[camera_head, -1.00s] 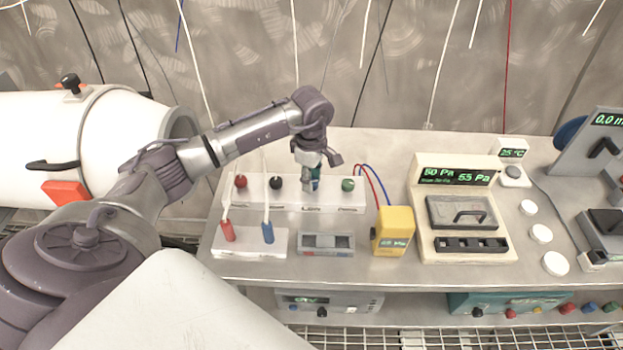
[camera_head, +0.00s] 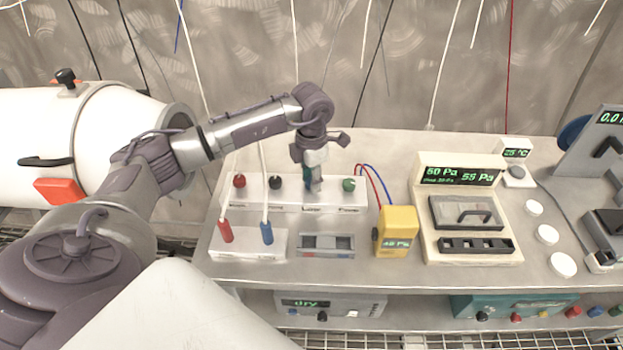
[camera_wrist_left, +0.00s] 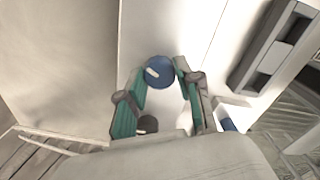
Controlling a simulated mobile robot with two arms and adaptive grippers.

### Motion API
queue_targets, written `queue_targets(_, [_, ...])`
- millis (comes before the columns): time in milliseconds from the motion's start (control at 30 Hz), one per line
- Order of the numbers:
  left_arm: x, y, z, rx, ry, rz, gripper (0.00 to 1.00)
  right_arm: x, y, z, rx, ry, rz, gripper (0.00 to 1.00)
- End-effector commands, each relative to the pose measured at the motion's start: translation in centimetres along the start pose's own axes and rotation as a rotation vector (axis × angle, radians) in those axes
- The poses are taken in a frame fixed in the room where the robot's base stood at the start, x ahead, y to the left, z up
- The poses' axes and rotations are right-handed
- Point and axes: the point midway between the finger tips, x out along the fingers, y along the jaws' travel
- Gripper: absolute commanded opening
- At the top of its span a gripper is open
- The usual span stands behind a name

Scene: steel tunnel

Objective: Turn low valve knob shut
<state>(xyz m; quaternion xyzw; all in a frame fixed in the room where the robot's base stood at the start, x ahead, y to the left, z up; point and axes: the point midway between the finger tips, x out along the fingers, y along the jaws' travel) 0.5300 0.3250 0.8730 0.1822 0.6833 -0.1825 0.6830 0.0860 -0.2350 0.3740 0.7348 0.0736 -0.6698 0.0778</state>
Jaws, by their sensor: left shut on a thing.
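A white panel (camera_head: 336,205) on the bench carries a row of knobs: red (camera_head: 239,181), black (camera_head: 275,182) and green (camera_head: 348,185). A blue knob (camera_wrist_left: 158,71) with a pale pointer mark shows in the left wrist view, between the teal fingers of my left gripper (camera_wrist_left: 161,67). In the head view my left gripper (camera_head: 314,186) points down at the spot between the black and green knobs and hides the blue knob. The gripper is shut on it. The panel's small labels are too blurred to read. My right gripper is out of view.
In front of the panel stand a block with red and blue plugs (camera_head: 247,244), a grey switch unit (camera_head: 326,245) and a yellow meter (camera_head: 397,232). A pressure display unit (camera_head: 462,176) stands to the right. A white cylinder (camera_head: 110,130) is at the left.

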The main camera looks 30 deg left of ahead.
Motion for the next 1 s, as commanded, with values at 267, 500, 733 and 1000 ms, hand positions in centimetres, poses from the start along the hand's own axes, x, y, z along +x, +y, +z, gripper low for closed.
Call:
queue_targets(267, [-0.06,0.07,-0.01,-0.242,0.0,0.003,0.0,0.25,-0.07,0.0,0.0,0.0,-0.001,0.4])
queue_targets(500, [-0.09,0.04,0.01,-0.393,-0.001,0.002,0.0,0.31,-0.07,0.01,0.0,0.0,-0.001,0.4])
queue_targets(733, [-0.11,0.03,0.02,-0.472,-0.001,0.002,0.0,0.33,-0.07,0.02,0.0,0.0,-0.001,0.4])
queue_targets(1000, [-0.12,0.03,0.03,-0.5,-0.002,0.002,0.0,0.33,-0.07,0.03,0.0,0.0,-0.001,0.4])
